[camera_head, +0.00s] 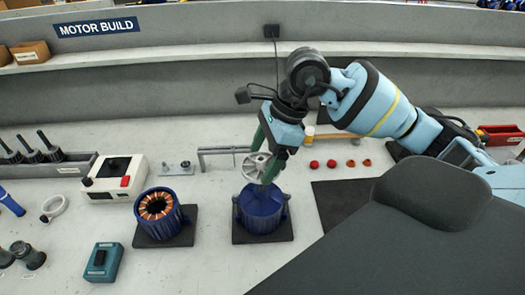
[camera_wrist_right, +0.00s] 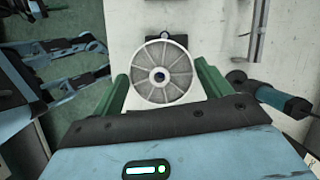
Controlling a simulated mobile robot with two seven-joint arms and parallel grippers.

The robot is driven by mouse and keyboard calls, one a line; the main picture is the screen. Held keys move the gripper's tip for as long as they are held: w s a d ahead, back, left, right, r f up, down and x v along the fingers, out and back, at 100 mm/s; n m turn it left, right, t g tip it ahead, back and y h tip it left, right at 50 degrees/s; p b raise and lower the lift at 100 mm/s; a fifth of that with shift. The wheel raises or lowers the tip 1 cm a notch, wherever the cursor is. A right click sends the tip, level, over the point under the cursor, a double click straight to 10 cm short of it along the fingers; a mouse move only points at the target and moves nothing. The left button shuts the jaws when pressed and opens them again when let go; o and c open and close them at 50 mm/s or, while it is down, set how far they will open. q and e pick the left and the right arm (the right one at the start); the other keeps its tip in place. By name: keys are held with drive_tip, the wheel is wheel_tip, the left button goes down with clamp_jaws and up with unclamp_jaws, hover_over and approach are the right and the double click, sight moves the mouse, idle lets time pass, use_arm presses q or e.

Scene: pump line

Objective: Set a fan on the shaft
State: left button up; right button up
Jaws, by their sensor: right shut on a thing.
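The fan (camera_head: 254,164) is a light grey finned disc with a hub in its middle. My right gripper (camera_head: 262,163) is shut on it, with the green fingers on either side of its rim. In the right wrist view the fan (camera_wrist_right: 162,73) faces the camera between the fingers.
The blue housing stands on a dark mat. Left of it is another blue housing (camera_head: 160,215) with copper windings. A white box with a red button (camera_head: 114,180), a teal device (camera_head: 104,262) and red caps (camera_head: 331,163) are nearby. A low metal rail (camera_head: 222,151) stands behind.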

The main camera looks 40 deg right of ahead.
drive_tip(key=shift+f+b, duration=0.6)
drive_tip(key=shift+f, duration=0.9)
use_arm(q)
drive_tip(key=shift+s+d+f, duration=0.2)
drive_tip(key=shift+s+f, duration=0.35)
drive_tip(key=shift+f, duration=0.35)
use_arm(e)
drive_tip(key=shift+f, duration=0.1)
use_arm(q)
drive_tip(key=shift+w+r, duration=0.1)
drive_tip(key=shift+s+f+g+b, duration=0.4)
drive_tip(key=shift+s+f+b, duration=0.35)
drive_tip(key=shift+f, duration=0.3)
use_arm(e)
drive_tip(key=shift+f, duration=1.2)
drive_tip(key=o, duration=0.8)
drive_tip(key=shift+c, duration=0.2)
use_arm(q)
drive_tip(key=shift+r, duration=0.1)
use_arm(e)
drive_tip(key=shift+r, duration=0.15)
drive_tip(key=shift+r+p, duration=1.95)
drive_tip(key=shift+r, duration=2)
use_arm(q)
drive_tip(key=w+r+t, duration=0.1)
drive_tip(key=w+r, duration=0.3)
drive_tip(key=r, duration=0.1)
drive_tip(key=shift+w+r+t, duration=0.25)
drive_tip(key=shift+r+t, duration=0.05)
drive_tip(key=shift+r, duration=0.05)
